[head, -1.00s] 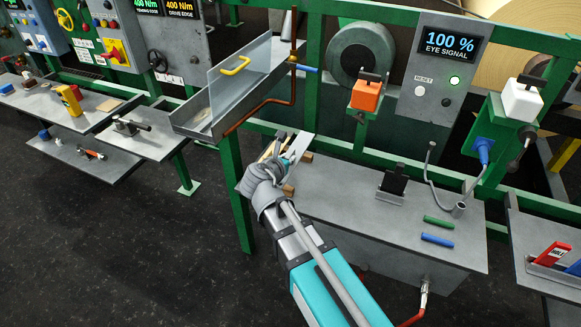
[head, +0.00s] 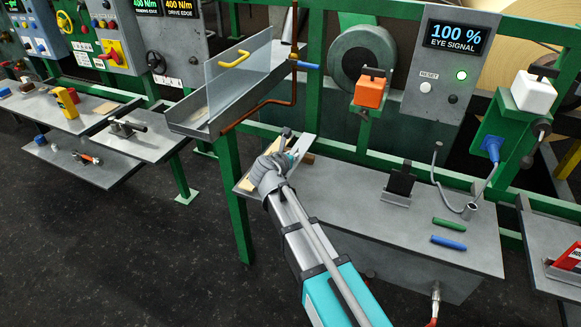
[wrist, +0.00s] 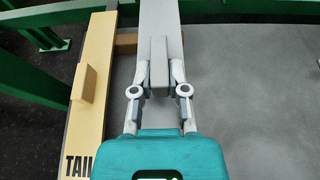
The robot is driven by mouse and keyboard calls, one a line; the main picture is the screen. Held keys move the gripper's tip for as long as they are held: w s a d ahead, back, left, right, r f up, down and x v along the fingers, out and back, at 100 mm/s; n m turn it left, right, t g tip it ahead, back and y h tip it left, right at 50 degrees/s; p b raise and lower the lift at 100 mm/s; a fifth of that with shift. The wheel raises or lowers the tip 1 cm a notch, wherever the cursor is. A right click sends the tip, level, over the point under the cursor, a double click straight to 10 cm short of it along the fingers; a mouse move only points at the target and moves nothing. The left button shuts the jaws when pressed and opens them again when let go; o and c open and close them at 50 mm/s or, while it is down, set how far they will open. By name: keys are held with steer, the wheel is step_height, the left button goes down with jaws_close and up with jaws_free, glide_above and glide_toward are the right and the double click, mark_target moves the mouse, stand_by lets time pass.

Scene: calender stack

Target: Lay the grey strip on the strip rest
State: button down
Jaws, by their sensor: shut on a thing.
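My gripper (wrist: 158,88) is shut on the grey block-shaped grip of the grey strip (wrist: 155,18). The strip runs away from me beneath the fingers; its far end shows in the head view (head: 304,147) over the left end of the grey bench. A brown wooden block (wrist: 125,43), seemingly part of the strip rest, shows beside the strip's left edge; wood also shows in the head view (head: 308,158). I cannot tell whether the strip touches it. My gripper and arm hide most of the rest.
A cream board marked "TAIL" (wrist: 88,95), with a raised grip, lies left of the strip. The grey bench (head: 350,215) carries a black device (head: 400,182), a green rod (head: 449,224) and a blue rod (head: 448,242). A metal trough (head: 205,125) stands at the left. Bare bench lies right of the strip.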

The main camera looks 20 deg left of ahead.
stand_by(0.3)
steer(key=shift+w+a+f+b, duration=0.1)
steer(key=shift+w+f+b, duration=0.25)
steer(key=shift+f+b, duration=0.5)
steer(key=shift+b, duration=0.05)
steer(key=shift+f+b, duration=1.1)
steer(key=shift+f, duration=0.05)
steer(key=shift+f+b, duration=0.45)
steer(key=shift+b, duration=0.05)
steer(key=c, duration=0.6)
jaws_free()
steer(key=shift+c, duration=0.2)
steer(key=shift+r, duration=0.15)
